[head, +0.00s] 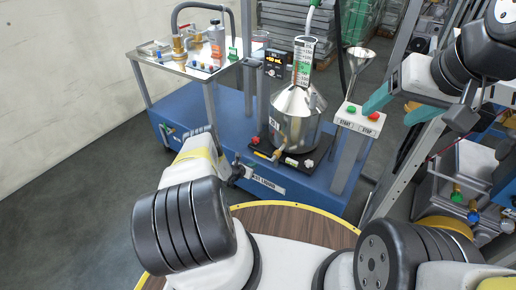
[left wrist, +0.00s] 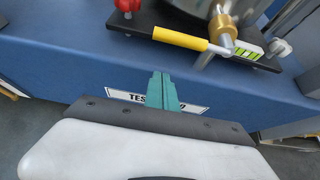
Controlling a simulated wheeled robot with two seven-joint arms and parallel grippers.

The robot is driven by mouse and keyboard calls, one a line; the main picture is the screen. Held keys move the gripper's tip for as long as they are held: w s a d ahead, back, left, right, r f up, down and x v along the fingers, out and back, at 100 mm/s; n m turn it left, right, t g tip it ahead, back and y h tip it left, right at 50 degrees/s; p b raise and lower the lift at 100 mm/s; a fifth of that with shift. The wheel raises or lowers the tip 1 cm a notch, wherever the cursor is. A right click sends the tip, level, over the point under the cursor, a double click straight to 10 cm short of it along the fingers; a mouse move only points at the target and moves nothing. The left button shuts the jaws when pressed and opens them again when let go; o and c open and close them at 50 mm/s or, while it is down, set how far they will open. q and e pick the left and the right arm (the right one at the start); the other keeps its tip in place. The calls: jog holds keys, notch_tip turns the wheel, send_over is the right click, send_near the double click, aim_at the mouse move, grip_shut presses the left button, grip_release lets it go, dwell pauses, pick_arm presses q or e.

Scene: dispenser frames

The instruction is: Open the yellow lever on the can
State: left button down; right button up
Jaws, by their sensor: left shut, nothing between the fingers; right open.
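The steel conical can (head: 297,118) stands on a black plate on the blue bench. In the left wrist view the yellow lever (left wrist: 180,38) runs leftward from the brass valve (left wrist: 222,28) at the can's base, above the bench's front edge. In the head view the lever (head: 263,155) looks small. My left gripper (left wrist: 162,76) is shut and empty. Its teal fingers show below the lever in the picture, in front of the bench's label, apart from the lever. In the head view my arm mostly hides this gripper. My right gripper (head: 394,108) is open and empty, high at the right.
A red knob (left wrist: 128,5) and a silver screw (left wrist: 280,47) flank the lever on the black plate. A START/STOP button box (head: 360,118) stands right of the can. A side table (head: 185,62) with fittings is at the left. A round wooden table (head: 290,222) is in front.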

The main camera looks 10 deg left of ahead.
aim_at(262, 156)
pick_arm(q)
jog(key=w+r, duration=0.2)
jog(key=r, duration=0.1)
jog(key=shift+d+r, duration=0.1)
jog(key=shift+d, duration=0.3)
jog(key=shift+a, duration=0.1)
